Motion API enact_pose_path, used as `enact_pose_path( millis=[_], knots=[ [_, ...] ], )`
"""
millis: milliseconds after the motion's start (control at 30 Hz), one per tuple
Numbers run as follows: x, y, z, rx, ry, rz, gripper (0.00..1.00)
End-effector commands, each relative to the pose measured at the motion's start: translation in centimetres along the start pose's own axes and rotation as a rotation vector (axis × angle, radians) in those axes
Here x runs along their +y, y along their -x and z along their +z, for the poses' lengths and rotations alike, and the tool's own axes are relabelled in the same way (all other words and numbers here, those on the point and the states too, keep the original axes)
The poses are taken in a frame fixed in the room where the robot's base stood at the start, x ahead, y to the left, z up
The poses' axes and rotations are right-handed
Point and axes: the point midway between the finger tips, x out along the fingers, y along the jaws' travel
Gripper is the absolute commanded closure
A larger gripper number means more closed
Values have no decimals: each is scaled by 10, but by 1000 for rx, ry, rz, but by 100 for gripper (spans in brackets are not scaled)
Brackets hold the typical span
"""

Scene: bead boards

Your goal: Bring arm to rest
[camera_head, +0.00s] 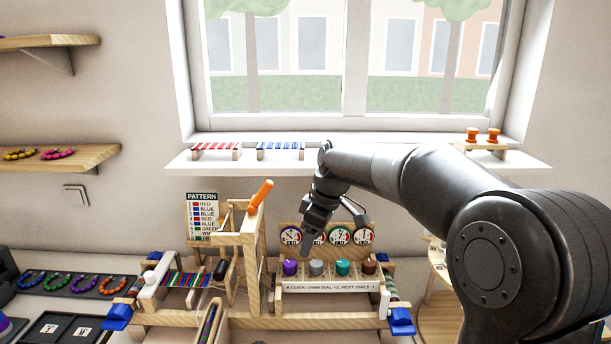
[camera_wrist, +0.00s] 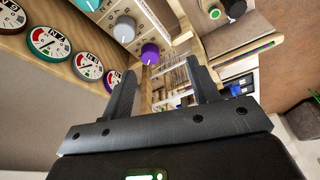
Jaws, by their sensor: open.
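My gripper (camera_head: 328,229) is open and empty in the head view, in front of the dial panel on the wooden bead device (camera_head: 255,322). In the wrist view its two fingers (camera_wrist: 160,85) stand wide apart with nothing between them. My dark arm reaches in from the right in the head view. Purple, grey, teal and brown knobs sit in a row below round dials. The purple knob (camera_head: 290,268) also shows just beyond the fingers in the wrist view (camera_wrist: 150,53). The grey knob (camera_head: 316,268) is close by. Whether a finger touches any knob is not clear.
A pattern card (camera_head: 202,215) and a wooden frame with an orange handle (camera_head: 260,195) stand left of my gripper. A window sill (camera_head: 360,160) with small racks runs behind. Bead rings lie on a dark tray (camera_head: 75,285) at left. Free air lies above the device's left side.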

Motion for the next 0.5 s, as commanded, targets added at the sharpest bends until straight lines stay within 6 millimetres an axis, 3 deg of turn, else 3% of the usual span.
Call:
enact_pose_path(
  millis=[500],
  knots=[
    [-112, 54, 97, -84, -513, 284, 45]
  ],
)
